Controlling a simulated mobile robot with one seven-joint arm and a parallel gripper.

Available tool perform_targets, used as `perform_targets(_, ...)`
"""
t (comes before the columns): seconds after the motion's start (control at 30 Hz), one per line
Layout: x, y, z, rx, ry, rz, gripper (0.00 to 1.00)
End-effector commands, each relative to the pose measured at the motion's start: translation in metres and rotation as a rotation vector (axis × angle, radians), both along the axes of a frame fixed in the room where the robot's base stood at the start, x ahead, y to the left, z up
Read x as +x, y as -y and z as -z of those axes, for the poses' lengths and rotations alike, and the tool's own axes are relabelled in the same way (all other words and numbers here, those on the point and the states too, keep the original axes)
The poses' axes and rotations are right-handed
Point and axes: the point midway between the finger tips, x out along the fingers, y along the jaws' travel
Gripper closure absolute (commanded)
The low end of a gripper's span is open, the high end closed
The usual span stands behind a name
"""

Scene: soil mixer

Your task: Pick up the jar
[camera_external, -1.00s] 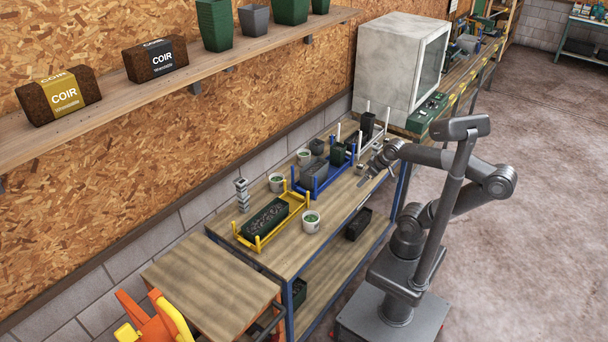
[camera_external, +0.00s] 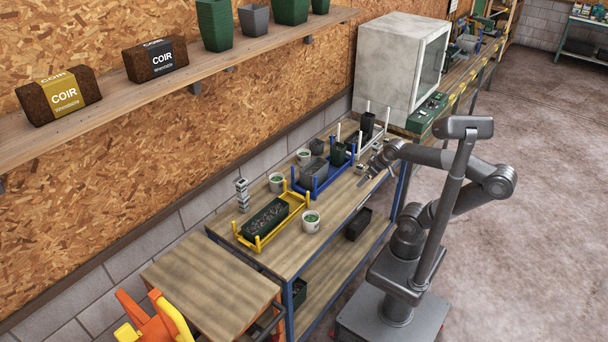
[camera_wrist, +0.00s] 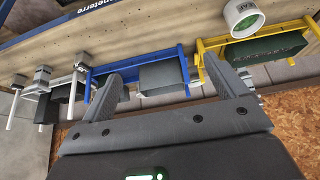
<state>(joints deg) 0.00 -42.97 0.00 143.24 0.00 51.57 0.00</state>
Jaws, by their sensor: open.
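I cannot tell which is the task's jar. In the wrist view one white jar (camera_wrist: 245,18) shows at the upper right, on the bench beyond the yellow rack. My gripper (camera_external: 371,174) is open and empty over the bench's right edge, apart from the jars. In the wrist view its spread fingers (camera_wrist: 165,82) point toward the blue rack.
A yellow rack (camera_external: 258,238) holds a dark green planter. A blue rack (camera_external: 322,185) holds grey and green pots, and a white-posted rack (camera_external: 371,140) stands behind. A white cabinet (camera_external: 388,68) is at the back. Bare bench (camera_external: 335,205) lies between the front jar and my gripper.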

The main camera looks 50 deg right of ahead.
Motion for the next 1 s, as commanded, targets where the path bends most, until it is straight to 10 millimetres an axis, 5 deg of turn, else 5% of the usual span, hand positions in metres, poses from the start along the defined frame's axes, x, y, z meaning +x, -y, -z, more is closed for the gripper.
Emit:
perform_targets(0.33, 0.000, 0.000, 0.000, 0.000, 0.000, 0.000, 0.39)
perform_targets(0.63, 0.000, 0.000, 0.003, 0.014, -0.015, 0.012, 0.40)
perform_targets(1.0, 0.007, -0.004, 0.065, 0.450, -0.384, 0.353, 0.40)
